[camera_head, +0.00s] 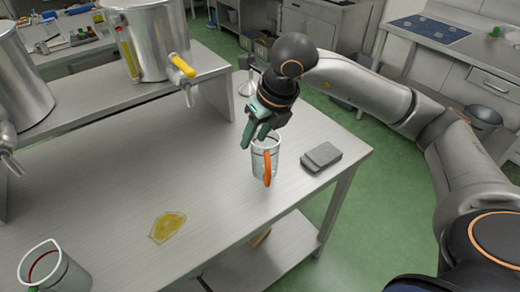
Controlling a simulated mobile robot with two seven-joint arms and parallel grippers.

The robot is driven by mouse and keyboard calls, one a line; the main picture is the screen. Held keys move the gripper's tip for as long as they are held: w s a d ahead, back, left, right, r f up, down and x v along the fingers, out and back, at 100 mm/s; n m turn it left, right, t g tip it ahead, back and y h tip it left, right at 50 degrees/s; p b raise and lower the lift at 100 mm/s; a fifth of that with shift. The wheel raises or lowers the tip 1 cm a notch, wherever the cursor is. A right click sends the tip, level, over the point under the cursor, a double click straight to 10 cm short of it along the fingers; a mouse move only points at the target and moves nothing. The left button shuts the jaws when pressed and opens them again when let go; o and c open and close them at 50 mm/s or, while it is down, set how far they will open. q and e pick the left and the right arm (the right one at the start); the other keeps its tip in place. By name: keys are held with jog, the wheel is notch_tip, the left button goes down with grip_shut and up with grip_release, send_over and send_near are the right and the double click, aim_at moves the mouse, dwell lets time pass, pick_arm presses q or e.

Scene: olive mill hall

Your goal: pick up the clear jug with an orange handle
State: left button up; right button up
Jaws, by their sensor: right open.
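The clear jug with an orange handle (258,167) stands upright on the steel table (110,185), toward its right end. Its orange handle (268,169) faces the near side. My right gripper (255,137) comes down from above and behind the jug, with its green fingers open at the jug's rim. The fingers overlap the rim in the picture, and I cannot tell whether they touch it. My left gripper is out of view.
A grey block-like pair (322,157) lies right of the jug. A yellow puddle (168,227) spreads on the table front. Another clear jug (62,273) stands at the lower left. Steel tanks with taps (152,42) stand on a raised shelf behind.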

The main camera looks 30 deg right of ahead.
aim_at(255, 148)
jog(key=shift+m+h, duration=0.3)
jog(key=shift+h, duration=0.4)
jog(key=w+d+f, duration=0.1)
jog(key=f, duration=0.2)
jog(key=w+d+f+p, duration=0.1)
jog(key=w+f, duration=0.1)
jog(key=f, duration=0.1)
jog(key=w+d+f+p, duration=0.1)
jog(key=w+f, duration=0.1)
jog(key=f, duration=0.1)
jog(key=shift+w, duration=0.15)
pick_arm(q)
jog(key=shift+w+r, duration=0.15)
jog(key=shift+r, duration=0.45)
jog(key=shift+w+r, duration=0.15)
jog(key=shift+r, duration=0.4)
pick_arm(e)
jog(key=shift+w+f+t, duration=0.2)
jog(key=shift+f+t, duration=0.1)
jog(key=shift+f, duration=0.2)
grip_shut()
